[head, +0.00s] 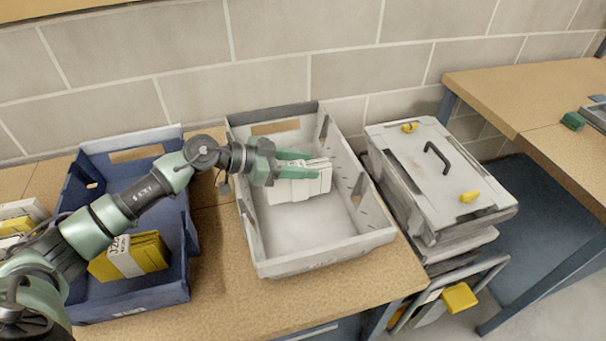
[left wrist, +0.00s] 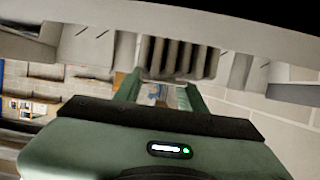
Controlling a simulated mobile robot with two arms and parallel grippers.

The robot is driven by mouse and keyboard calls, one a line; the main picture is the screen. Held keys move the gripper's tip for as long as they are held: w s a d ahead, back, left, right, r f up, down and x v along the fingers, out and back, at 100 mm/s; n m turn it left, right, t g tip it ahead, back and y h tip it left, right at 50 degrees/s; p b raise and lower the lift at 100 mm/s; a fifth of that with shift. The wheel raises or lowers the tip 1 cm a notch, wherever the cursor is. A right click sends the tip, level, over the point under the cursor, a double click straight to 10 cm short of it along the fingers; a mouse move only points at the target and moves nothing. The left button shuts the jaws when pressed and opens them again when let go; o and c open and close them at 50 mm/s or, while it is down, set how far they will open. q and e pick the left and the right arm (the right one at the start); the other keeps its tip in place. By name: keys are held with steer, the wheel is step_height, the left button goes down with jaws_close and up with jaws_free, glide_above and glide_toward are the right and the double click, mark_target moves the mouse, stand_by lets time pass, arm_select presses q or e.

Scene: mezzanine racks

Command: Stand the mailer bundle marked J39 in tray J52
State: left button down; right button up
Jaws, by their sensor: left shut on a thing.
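My left gripper (head: 300,164) is shut on a white mailer bundle (head: 300,188), its fingers on the bundle's upper part. The bundle is roughly upright inside or just above a light grey tray (head: 325,252); I cannot tell whether it touches the tray floor. No mark is readable on the bundle or the grey tray. In the left wrist view, the bundle's layered edges (left wrist: 180,58) seem to show beyond the fingers. My right gripper is not in view.
A blue tray (head: 150,297) to the left holds a yellow bundle (head: 135,257) with a white label. More bundles (head: 20,215) lie at the far left. A lidded grey box (head: 430,170) with yellow latches stands right of the grey tray. The grey tray's front floor is bare.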

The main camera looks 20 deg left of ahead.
arm_select(q)
steer(key=shift+f, duration=1.5)
steer(key=shift+f, duration=0.1)
steer(key=c, duration=0.8)
jaws_free()
steer(key=shift+c, duration=0.2)
steer(key=b+v, duration=0.1)
steer(key=v, duration=0.5)
steer(key=shift+s+a, duration=0.25)
steer(key=shift+s+a+r, duration=0.2)
steer(key=shift+a+r, duration=0.1)
steer(key=shift+r, duration=0.1)
